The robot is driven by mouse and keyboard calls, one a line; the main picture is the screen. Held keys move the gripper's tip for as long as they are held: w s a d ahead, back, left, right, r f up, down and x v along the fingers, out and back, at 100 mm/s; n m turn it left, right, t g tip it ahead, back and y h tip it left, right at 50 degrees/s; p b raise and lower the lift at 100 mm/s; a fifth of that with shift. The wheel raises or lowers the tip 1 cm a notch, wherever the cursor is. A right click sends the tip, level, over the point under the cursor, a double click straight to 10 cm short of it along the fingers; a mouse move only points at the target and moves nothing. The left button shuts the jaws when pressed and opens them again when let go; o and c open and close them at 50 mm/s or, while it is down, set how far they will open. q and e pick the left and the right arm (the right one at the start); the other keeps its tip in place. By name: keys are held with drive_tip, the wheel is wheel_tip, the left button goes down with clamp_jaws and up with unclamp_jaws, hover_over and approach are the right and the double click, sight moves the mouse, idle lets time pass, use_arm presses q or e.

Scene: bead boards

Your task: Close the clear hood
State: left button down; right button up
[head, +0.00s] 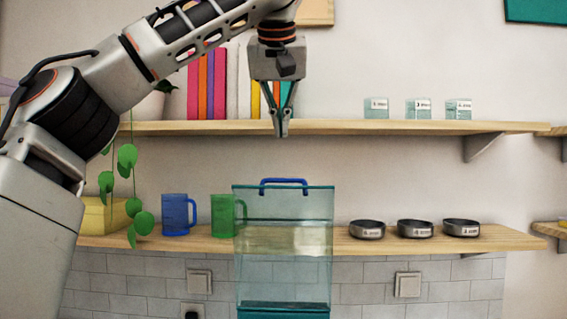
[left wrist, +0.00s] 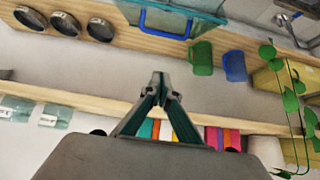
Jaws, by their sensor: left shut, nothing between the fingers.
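The clear hood (head: 284,275) is a see-through teal panel with a blue handle (head: 284,183) at its top edge. It stands raised in the middle of the head view, in front of the lower shelf. In the left wrist view the blue handle (left wrist: 165,30) and part of the hood (left wrist: 190,5) show at the top. My left gripper (head: 281,133) points down above the handle, apart from it, with its fingertips together and empty. The fingertips also show in the left wrist view (left wrist: 158,78). My right gripper is not in view.
The lower shelf (head: 345,243) carries a blue mug (head: 175,215), a green mug (head: 222,216), several dark bowls (head: 415,229) and a trailing plant (head: 127,156). The upper shelf (head: 350,128) holds books (head: 207,85) and small clear boxes (head: 418,109), close behind my left gripper.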

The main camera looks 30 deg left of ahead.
sight(281, 179)
use_arm(q)
drive_tip(key=f, duration=0.2)
drive_tip(key=w+a+f, duration=0.1)
drive_tip(key=f, duration=0.2)
drive_tip(key=w+f, duration=0.1)
drive_tip(key=f, duration=0.2)
drive_tip(key=shift+w+a+f, duration=0.15)
drive_tip(key=shift+a+f, duration=0.1)
drive_tip(key=shift+d+f, duration=0.1)
drive_tip(key=shift+f, duration=0.1)
drive_tip(key=shift+s, duration=0.2)
